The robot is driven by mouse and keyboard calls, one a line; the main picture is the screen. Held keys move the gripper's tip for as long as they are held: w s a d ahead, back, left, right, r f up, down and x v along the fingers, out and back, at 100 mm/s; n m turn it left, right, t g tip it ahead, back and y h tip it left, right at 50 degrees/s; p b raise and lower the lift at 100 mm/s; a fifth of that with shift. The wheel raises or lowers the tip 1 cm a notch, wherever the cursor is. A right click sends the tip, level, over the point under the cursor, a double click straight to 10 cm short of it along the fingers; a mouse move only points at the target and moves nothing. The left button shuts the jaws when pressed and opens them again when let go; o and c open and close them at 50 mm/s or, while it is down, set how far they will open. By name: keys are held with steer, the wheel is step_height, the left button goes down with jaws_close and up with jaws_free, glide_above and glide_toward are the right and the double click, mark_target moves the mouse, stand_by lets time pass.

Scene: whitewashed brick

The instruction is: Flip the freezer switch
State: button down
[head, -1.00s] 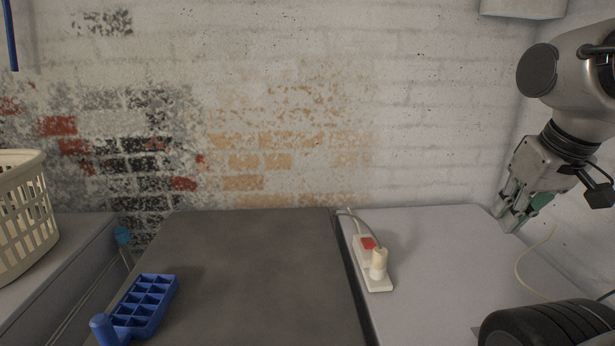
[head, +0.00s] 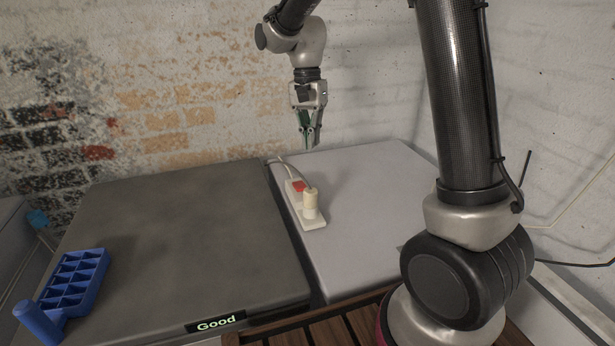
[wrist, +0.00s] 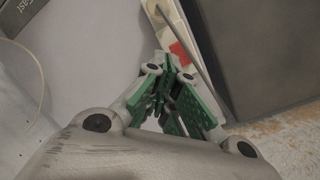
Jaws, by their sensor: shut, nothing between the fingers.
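A white power strip (head: 315,220) with a red switch (head: 299,187) lies near the left edge of the light-grey top. A cream plug (head: 310,203) sits in its near end. In the wrist view the red switch (wrist: 179,53) shows just past my fingertips, with a grey cable crossing the strip (wrist: 170,18). My gripper (head: 311,143), with green finger pads, points down, shut and empty, in the air beyond the strip's far end. Which way the switch is set I cannot tell.
A dark grey top (head: 180,240) with a "Good" label (head: 215,323) on its front adjoins on the left. A blue tray with compartments (head: 75,285) lies on it. The brick wall (head: 200,90) stands behind. The light-grey top (head: 365,200) is clear right of the strip.

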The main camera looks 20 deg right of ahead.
steer(key=w+a+r+m, duration=0.1)
steer(key=w+r+m, duration=0.15)
steer(key=m, duration=0.65)
glide_toward(300, 186)
steer(key=f, duration=0.2)
steer(key=d+f, duration=0.1)
steer(key=f, duration=0.1)
steer(key=s+d+f, duration=0.1)
steer(key=f, duration=0.2)
steer(key=shift+s+d, duration=0.15)
steer(key=shift+f, duration=0.1)
